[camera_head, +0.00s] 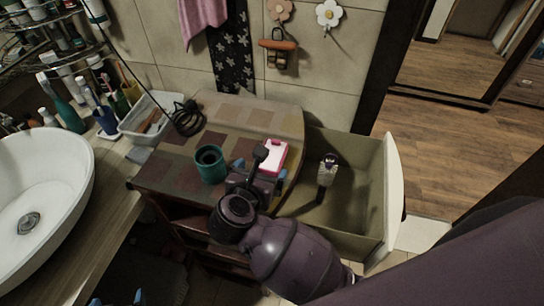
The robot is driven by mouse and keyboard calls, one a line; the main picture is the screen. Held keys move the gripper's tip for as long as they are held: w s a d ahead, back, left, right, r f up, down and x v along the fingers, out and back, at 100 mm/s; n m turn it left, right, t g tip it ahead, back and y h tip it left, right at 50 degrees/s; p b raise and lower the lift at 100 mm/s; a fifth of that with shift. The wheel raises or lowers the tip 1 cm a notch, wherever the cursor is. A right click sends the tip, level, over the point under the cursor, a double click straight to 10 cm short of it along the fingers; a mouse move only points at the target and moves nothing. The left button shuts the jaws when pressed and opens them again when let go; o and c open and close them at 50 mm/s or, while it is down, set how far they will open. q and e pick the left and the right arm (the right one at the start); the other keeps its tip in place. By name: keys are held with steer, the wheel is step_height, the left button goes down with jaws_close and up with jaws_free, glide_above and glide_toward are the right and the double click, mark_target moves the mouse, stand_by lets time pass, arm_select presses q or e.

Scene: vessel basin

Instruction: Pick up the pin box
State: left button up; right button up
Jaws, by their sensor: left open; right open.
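A small pink and white box (273,156), which looks like the pin box, lies on the checkered top of a low cabinet (225,113), near its right edge. My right gripper (260,169) is over the cabinet top, with its blue fingertips apart on the near side of the box. Its wrist and fingers hide the box's near left part, and I cannot tell whether they touch it. My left gripper (117,299) shows only as two blue fingertips, apart, at the bottom edge, away from the box.
A teal cup (210,164) stands left of my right gripper. A black cable (187,117) lies behind it. An open drawer or bin (350,206) right of the cabinet holds a dark and white item (327,170). A white basin (40,190) is at left.

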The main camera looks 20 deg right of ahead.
mark_target(271, 158)
steer(key=shift+p+x, duration=0.75)
steer(key=shift+x, duration=2.85)
steer(key=shift+s+d+r, duration=0.1)
steer(key=shift+r, duration=0.05)
steer(key=c, duration=1)
steer(key=shift+r, duration=0.1)
steer(key=shift+c, duration=0.2)
